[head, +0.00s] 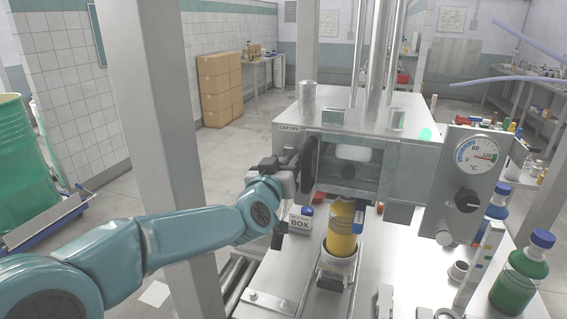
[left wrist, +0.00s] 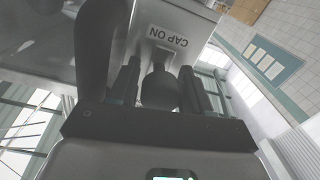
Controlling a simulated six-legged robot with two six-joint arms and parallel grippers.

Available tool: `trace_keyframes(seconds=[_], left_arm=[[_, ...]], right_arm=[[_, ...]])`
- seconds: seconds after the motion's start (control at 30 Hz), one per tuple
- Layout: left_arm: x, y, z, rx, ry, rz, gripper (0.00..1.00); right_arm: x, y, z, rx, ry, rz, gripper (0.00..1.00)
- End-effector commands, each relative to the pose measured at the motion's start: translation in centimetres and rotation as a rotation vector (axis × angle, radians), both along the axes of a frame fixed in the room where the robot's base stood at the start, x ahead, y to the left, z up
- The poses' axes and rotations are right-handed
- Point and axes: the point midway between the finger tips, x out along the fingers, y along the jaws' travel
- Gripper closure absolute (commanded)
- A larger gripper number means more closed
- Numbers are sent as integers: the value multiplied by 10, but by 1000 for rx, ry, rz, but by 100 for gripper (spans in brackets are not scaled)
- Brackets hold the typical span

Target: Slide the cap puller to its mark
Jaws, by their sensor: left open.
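A dark rounded knob (left wrist: 160,88), apparently the cap puller's handle, stands between the fingers of my left gripper (left wrist: 158,92) in the left wrist view. The gripper is open, with a finger on each side of the knob; I cannot tell whether either finger touches it. A "CAP ON" label (left wrist: 167,37) sits on the metal housing just beyond the knob. In the head view my left gripper (head: 287,176) is at the left side of the steel filling machine (head: 340,118). The knob is hidden there behind the gripper. My right gripper is not in view.
A dark round disc (head: 309,156) stands close beside the gripper. A steel post (head: 150,110) rises behind my left arm. A gauge panel (head: 476,165) and green bottle (head: 522,275) stand right.

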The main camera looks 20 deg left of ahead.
Motion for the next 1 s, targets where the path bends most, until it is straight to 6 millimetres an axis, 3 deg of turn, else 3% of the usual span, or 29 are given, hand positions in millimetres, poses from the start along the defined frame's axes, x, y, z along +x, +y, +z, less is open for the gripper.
trace_keyframes(seconds=[0.1, 0.23, 0.27, 0.43, 0.7, 1.0], left_arm=[[0, 0, 0, 0, 0, 0, 55], [0, 0, 0, 0, 0, 0, 98], [0, 0, 0, 0, 0, 1, 100], [-1, 0, 6, -1, -1, 1, 100], [-1, 0, 50, -1, -2, 2, 100], [-1, 1, 49, -1, -3, 2, 100]], right_arm=[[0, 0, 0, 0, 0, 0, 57], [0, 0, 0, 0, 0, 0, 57], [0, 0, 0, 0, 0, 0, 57], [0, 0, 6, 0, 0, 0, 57], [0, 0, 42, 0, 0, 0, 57], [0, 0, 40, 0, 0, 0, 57]])
